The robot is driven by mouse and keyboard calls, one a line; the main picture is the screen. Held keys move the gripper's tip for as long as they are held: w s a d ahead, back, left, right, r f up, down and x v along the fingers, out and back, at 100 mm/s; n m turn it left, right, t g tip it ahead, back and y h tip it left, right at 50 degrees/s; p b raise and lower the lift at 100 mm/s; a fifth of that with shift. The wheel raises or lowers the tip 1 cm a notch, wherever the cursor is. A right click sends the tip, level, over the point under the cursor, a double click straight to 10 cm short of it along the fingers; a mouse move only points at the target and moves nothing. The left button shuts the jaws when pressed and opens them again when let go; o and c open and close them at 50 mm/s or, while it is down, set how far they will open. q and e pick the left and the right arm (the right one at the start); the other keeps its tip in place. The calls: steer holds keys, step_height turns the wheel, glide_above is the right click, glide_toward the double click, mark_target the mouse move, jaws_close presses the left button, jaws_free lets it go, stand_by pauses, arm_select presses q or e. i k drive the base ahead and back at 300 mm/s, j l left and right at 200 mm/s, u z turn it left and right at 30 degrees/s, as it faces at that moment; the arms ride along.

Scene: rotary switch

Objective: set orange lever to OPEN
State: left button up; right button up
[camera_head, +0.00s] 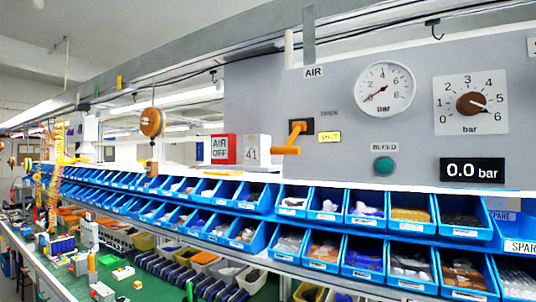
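The orange lever (296,138) is on a dark mount on the grey panel (258,92), under the AIR label (314,72). Its arm hangs down from the mount, with the grip sticking out at the lower end. To its right are a faint grey OPEN label (330,113) and, lower, a bright yellow SHUT label (329,137). The lever's lower end is nearer the height of the SHUT label. The digital display (472,170) reads 0.0 bar. Neither of my grippers is in the head view.
Right of the lever are a round pressure gauge (384,90), a brown rotary knob (472,103) on a bar scale, and a green BLEED button (384,167). An AIR OFF sign (222,149) stands at left. Blue parts bins (326,212) fill the racks below. The space before the lever looks clear.

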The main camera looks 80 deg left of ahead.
mark_target(287, 149)
steer(key=u, duration=0.45)
steer(key=k+u, duration=0.1)
steer(key=u, duration=0.4)
steer(key=j+u, duration=0.1)
steer(key=u, duration=0.35)
steer(key=j+u, duration=0.1)
steer(key=u, duration=0.85)
steer(key=k+j, duration=0.05)
